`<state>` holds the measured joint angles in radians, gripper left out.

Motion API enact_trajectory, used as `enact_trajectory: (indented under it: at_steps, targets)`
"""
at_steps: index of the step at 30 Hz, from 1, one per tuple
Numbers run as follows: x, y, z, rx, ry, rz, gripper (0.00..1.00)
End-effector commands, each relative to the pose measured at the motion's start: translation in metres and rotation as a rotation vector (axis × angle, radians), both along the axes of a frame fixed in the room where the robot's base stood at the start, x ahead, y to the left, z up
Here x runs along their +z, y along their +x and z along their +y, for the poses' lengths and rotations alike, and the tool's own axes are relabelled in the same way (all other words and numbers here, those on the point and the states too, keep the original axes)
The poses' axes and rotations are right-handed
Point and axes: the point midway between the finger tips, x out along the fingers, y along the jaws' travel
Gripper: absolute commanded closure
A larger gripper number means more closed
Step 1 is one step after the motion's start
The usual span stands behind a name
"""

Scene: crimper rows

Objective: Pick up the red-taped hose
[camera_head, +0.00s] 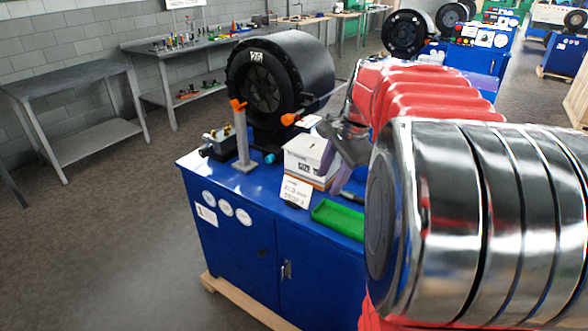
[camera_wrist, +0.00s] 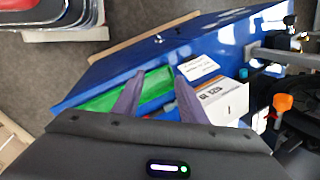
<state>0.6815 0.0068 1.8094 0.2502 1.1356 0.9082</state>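My gripper (camera_head: 336,172) is over the right part of the blue cabinet top, beside a white box, in the head view. In the wrist view its two purple fingers (camera_wrist: 159,72) stand apart with nothing clearly held between them. I cannot make out a red-taped hose for certain. A small red patch (camera_wrist: 169,107) shows low between the fingers, by the green tray, partly hidden by the gripper. A short dark piece (camera_head: 350,197) lies right of the box in the head view; I see no tape on it.
The blue cabinet (camera_head: 240,250) carries a green tray (camera_head: 337,217), a white box (camera_head: 306,162), a propped card (camera_head: 295,191), a grey post (camera_head: 242,140) with an orange top, and a big black crimper (camera_head: 315,65). Grey benches (camera_head: 70,85) line the wall; the floor at left is clear.

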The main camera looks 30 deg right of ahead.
Motion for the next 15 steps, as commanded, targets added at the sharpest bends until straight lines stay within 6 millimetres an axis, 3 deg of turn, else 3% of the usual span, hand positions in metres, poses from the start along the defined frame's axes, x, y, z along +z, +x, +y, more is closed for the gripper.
enact_trajectory:
  at_steps: [1,8,15]
  targets:
    - [-0.005,0.001,-0.021,-0.074,0.032,0.008,0.62]
    - [-0.023,-0.003,-0.104,-0.4,0.169,0.027,0.62]
    - [-0.05,-0.026,-0.191,-0.735,0.317,0.043,0.62]
